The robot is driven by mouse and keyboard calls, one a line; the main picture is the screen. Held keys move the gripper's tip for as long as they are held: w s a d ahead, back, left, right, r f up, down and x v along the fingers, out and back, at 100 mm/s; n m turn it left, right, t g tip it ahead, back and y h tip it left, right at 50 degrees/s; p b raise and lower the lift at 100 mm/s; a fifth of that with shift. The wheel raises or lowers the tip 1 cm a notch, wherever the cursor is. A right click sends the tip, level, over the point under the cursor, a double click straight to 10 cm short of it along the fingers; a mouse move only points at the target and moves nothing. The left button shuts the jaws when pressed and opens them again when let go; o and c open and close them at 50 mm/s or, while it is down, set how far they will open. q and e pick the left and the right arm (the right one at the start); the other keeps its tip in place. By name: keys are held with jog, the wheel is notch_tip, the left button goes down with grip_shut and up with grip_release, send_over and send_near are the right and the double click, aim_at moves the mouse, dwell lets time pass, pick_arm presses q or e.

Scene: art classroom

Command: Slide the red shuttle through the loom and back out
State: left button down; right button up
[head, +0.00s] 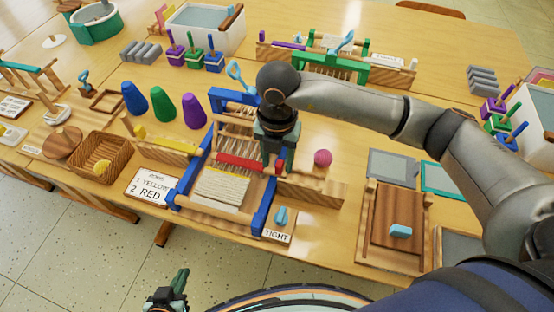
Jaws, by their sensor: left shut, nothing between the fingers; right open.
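The blue-framed loom (262,210) stands near the table's front edge, with cream woven cloth at its front. The red shuttle (238,163) lies across the loom among the warp threads. Its right end is close to my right gripper (273,165), which points down at the loom's right side and is open. The hand hides part of the loom's right side, and I cannot tell whether its fingers touch the shuttle. A yellow shuttle (165,142) lies on the wooden ledge left of the loom. My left gripper (180,280) is shut and empty, low in front of the table.
A card (153,187) reads "1 YELLOW 2 RED"; another (277,237) reads "TIGHT". A wooden ledge (312,190) and a pink ball (322,157) are right of the loom. Blue, green and purple cones (193,111) stand behind left. A basket (97,172) sits left.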

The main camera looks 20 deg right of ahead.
notch_tip(320, 180, up, 12)
dwell(0.4)
jog(key=shift+o, duration=0.6)
jog(key=shift+f, duration=0.1)
